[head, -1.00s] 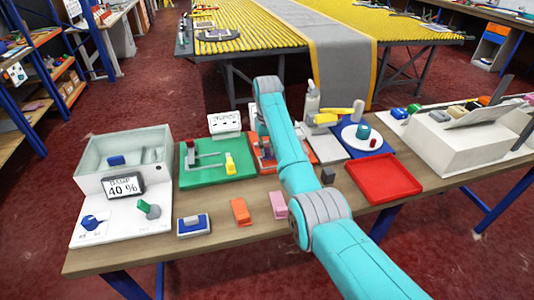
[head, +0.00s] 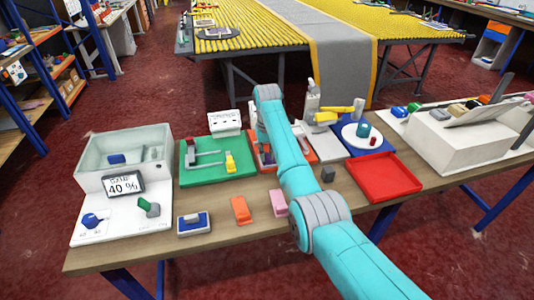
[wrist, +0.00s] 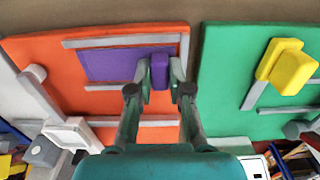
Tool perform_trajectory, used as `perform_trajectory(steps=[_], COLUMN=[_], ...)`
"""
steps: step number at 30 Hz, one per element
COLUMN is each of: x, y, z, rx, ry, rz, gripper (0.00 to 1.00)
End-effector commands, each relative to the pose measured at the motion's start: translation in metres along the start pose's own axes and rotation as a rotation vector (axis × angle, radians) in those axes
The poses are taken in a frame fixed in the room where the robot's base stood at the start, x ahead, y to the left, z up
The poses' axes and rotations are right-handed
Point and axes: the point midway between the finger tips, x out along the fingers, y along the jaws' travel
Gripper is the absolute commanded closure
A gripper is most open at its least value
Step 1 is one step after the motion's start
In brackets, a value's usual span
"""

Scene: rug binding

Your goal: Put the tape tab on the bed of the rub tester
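The purple piece (wrist: 110,65), which I take to be the tape tab, has a flat strip and a raised grip. It is over the orange board (wrist: 45,50), between grey rails, in the wrist view. My gripper (wrist: 160,73) has its fingers on both sides of the raised grip and looks shut on it. I cannot tell whether the strip touches the board. In the head view, my arm partly hides the orange board (head: 270,168), and the purple piece is not clear there. No label shows which fixture is the rub tester.
A green board (head: 203,172) with grey rails and a yellow piece (head: 230,162) lies left of the orange one. Right are a white plate (head: 352,142) with a teal cylinder and an empty red tray (head: 385,180). Orange (head: 240,210) and pink (head: 279,203) blocks lie in front.

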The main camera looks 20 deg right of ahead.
Motion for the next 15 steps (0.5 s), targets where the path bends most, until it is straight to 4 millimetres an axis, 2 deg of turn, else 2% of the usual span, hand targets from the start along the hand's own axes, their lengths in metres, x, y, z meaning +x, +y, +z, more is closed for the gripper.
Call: perform_trajectory(steps=[1,2,3,15], x=[-0.0003,-0.0003,-0.0004,-0.0006], y=[0.0000,0.0000,-0.0001,-0.0001], z=[-0.0001,-0.0001,-0.0001,-0.0001], rx=[0.000,0.000,0.000,0.000], ry=[0.000,0.000,0.000,0.000], rz=[0.000,0.000,0.000,0.000], gripper=[0.67,0.60,0.57,0.57])
